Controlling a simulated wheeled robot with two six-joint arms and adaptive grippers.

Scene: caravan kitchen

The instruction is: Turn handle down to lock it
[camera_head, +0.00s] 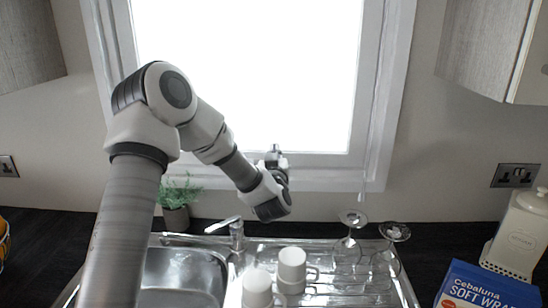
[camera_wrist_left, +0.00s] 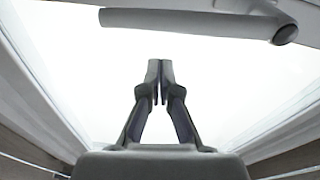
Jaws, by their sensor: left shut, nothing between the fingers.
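The window handle (camera_wrist_left: 195,20) is a pale grey bar across the top of the left wrist view, with a thicker rounded end at the right. In the head view I cannot make it out behind my arm. My left gripper (camera_wrist_left: 160,72) is shut and empty, its fingertips together against the bright window pane. The tips appear below the bar in the wrist view, with a visible gap, apart from it. In the head view the left gripper (camera_head: 275,158) is at the lower window frame (camera_head: 335,172), partly hidden by its wrist. My right gripper is not in view.
Below the window are a sink (camera_head: 185,272), a tap (camera_head: 236,232), white mugs (camera_head: 292,268) and upturned glasses (camera_head: 350,245) on the drainer. A potted plant (camera_head: 177,212) stands behind the sink. A blue box (camera_head: 487,288) is at right.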

